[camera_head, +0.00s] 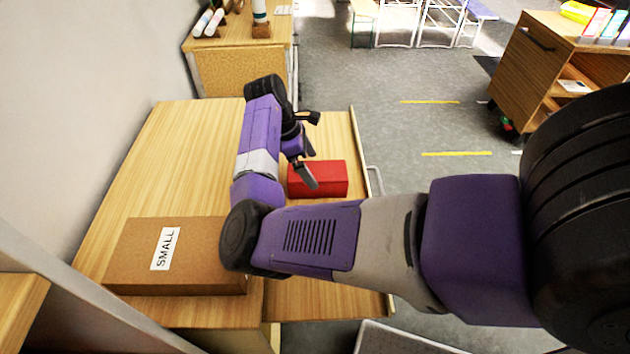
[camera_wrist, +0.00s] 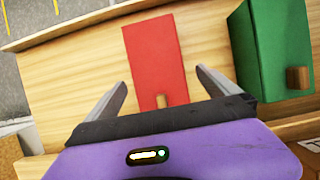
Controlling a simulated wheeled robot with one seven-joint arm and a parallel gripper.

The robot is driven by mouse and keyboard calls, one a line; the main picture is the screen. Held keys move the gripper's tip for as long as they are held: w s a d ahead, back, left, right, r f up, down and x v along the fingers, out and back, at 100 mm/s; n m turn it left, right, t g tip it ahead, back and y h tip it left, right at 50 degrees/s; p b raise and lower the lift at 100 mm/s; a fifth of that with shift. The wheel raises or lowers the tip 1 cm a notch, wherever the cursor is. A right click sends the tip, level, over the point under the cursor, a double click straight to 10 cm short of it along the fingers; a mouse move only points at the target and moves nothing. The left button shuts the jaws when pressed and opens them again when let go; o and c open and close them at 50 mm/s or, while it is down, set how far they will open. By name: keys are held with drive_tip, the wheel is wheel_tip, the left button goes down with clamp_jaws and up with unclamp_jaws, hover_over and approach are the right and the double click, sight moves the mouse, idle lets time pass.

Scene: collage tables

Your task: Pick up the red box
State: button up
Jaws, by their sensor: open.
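The red box (camera_head: 325,178) lies on the wooden table (camera_head: 180,150) near its right edge in the head view. In the wrist view the red box (camera_wrist: 155,58) shows ahead of my gripper, roughly centred between the fingers, with a small wooden knob on its near end. My gripper (camera_head: 305,160) is open and empty, close to the box's left side in the head view; its fingers (camera_wrist: 160,88) also show in the wrist view. I cannot tell how high it is above the box. My arm hides part of the table.
A cardboard box marked SMALL (camera_head: 135,250) lies at the table's near left. A green box (camera_wrist: 270,45) stands right of the red one in the wrist view. A wooden cabinet (camera_head: 240,70) is behind the table, and a wooden shelf (camera_head: 535,60) stands far right across open floor.

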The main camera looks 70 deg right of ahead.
sight(315, 170)
drive_tip(key=p+x, duration=0.1)
drive_tip(key=x, duration=0.4)
drive_tip(key=shift+d, duration=0.1)
drive_tip(key=shift+c, duration=0.4)
drive_tip(key=c, duration=1.4)
drive_tip(key=shift+r, duration=0.1)
